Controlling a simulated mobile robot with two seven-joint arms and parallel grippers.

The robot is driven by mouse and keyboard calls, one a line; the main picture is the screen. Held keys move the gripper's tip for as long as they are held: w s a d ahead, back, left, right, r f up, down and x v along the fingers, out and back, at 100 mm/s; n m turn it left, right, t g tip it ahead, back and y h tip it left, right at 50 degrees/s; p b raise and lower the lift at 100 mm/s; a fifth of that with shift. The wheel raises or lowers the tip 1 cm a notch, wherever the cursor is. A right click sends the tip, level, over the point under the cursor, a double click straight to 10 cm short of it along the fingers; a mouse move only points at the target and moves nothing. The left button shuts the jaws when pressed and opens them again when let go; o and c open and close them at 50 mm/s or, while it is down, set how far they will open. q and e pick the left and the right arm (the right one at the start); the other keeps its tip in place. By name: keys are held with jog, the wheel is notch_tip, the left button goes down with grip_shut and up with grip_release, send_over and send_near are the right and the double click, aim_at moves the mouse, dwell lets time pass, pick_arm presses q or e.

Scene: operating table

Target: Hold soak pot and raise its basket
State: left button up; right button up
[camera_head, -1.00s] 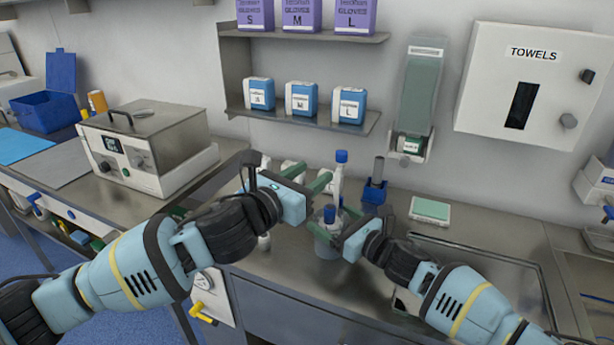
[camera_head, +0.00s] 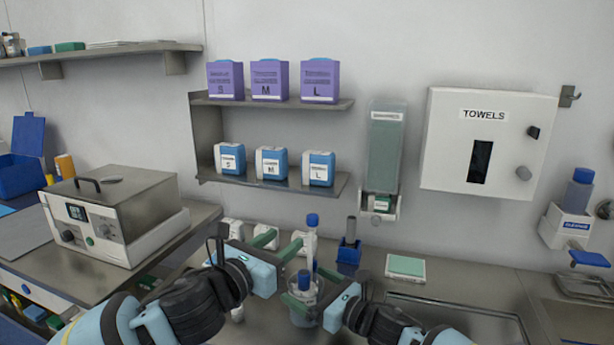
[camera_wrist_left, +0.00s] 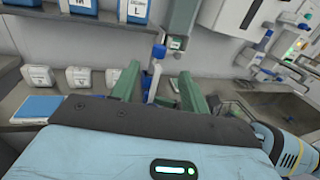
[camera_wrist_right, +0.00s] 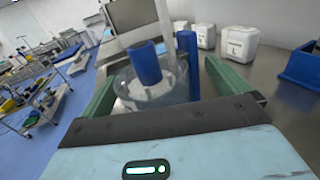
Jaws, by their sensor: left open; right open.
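The soak pot (camera_head: 303,316) is a clear, round vessel on the steel counter; my right gripper hides part of it. A blue grip (camera_wrist_right: 146,64), apparently the basket's, stands up from it, with a second blue upright (camera_wrist_right: 187,62) beside it. The basket itself is hard to make out. My right gripper (camera_head: 312,291) is open at the pot; in the right wrist view its fingers (camera_wrist_right: 163,85) lie either side of the pot, apparently without gripping it. My left gripper (camera_head: 279,244) is open and empty above and left of the pot; its fingers also show in the left wrist view (camera_wrist_left: 158,86).
Several white containers (camera_wrist_left: 78,78) line the wall. A metal bath unit (camera_head: 120,215) is at left.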

jog(key=v, duration=1.1)
jog(key=shift+d, duration=0.1)
jog(key=shift+s+f, duration=0.1)
